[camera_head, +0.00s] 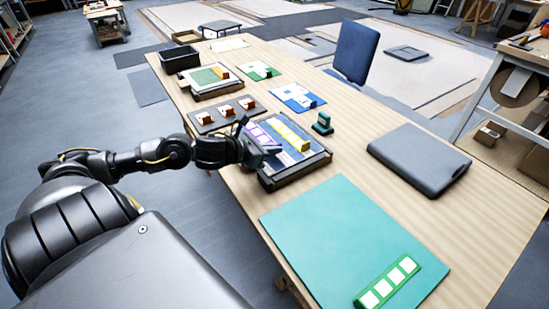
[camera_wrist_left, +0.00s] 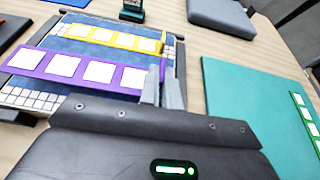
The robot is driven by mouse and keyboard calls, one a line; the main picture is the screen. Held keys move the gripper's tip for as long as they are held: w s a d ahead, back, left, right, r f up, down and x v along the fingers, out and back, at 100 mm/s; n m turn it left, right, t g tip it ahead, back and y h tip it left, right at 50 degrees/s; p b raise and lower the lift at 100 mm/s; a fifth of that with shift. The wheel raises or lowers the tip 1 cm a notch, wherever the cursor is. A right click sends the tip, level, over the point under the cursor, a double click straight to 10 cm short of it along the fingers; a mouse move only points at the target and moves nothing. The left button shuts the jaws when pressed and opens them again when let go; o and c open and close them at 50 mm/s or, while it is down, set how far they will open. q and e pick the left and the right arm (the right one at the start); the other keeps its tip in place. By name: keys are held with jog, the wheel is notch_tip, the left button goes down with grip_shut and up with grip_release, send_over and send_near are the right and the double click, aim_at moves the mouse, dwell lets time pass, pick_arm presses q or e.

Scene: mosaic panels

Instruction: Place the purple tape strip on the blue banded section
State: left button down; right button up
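The purple tape strip (camera_head: 262,135) carries a row of white squares. It also shows in the left wrist view (camera_wrist_left: 80,70), lying across the near part of the blue panel, its left end reaching past the panel's edge. My left gripper (camera_wrist_left: 163,90) has its fingers close around a purple tab at the strip's right end. In the head view the left gripper (camera_head: 258,152) is at the panel's near left side. The blue mosaic panel (camera_head: 312,155) sits in a dark frame, with a yellow strip (camera_head: 288,132) farther across it. Whether the purple strip touches the panel is unclear. My right gripper is out of view.
A teal mat (camera_head: 335,235) with a green strip (camera_head: 400,282) lies in front. A grey case (camera_head: 420,160) is at right and a small green stand (camera_head: 322,124) beyond the panel. A dark tray (camera_head: 226,114) with several orange-brown blocks and other panels lie farther back.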

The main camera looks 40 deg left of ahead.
aim_at(274, 164)
pick_arm(q)
jog(key=shift+d+f, duration=0.1)
jog(key=shift+f, duration=0.05)
jog(key=f, duration=0.3)
jog(key=shift+w+d+p, duration=0.1)
jog(key=shift+w+p, duration=0.1)
jog(key=shift+p, duration=0.2)
jog(key=shift+f, duration=0.2)
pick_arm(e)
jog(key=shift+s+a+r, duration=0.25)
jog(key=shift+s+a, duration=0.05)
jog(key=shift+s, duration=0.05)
pick_arm(q)
jog(key=shift+f, duration=0.15)
jog(key=c, duration=1.6)
grip_release()
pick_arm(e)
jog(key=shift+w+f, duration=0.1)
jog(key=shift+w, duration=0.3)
